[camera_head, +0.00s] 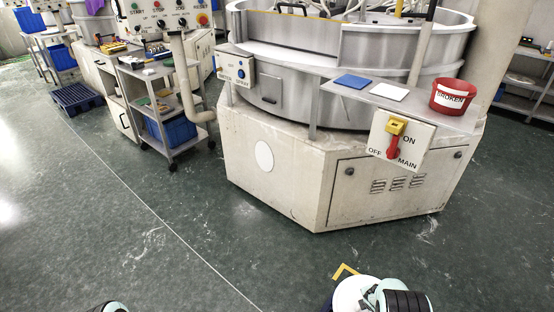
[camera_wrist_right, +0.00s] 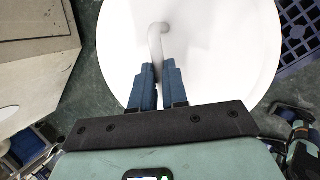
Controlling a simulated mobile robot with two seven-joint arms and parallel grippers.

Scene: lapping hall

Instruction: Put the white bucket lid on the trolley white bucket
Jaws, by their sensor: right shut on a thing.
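The white bucket lid (camera_wrist_right: 225,55) is a large white disc that fills the upper middle of the right wrist view. A thin curved handle (camera_wrist_right: 157,40) stands on it. My right gripper (camera_wrist_right: 158,72) is shut on this handle with its two blue fingers. The lid's lower edge is partly hidden behind the gripper. A grey trolley (camera_head: 181,150) stands left of the big machine. I cannot make out a white bucket in either view. My left gripper is out of view.
The big round machine (camera_head: 330,170) stands at the centre right. Its shelf holds a blue plate (camera_head: 351,81), a white plate (camera_head: 389,91) and a red bucket (camera_head: 453,96) marked BROKEN. A blue pallet (camera_head: 75,99) lies at the left. The green floor in front is clear.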

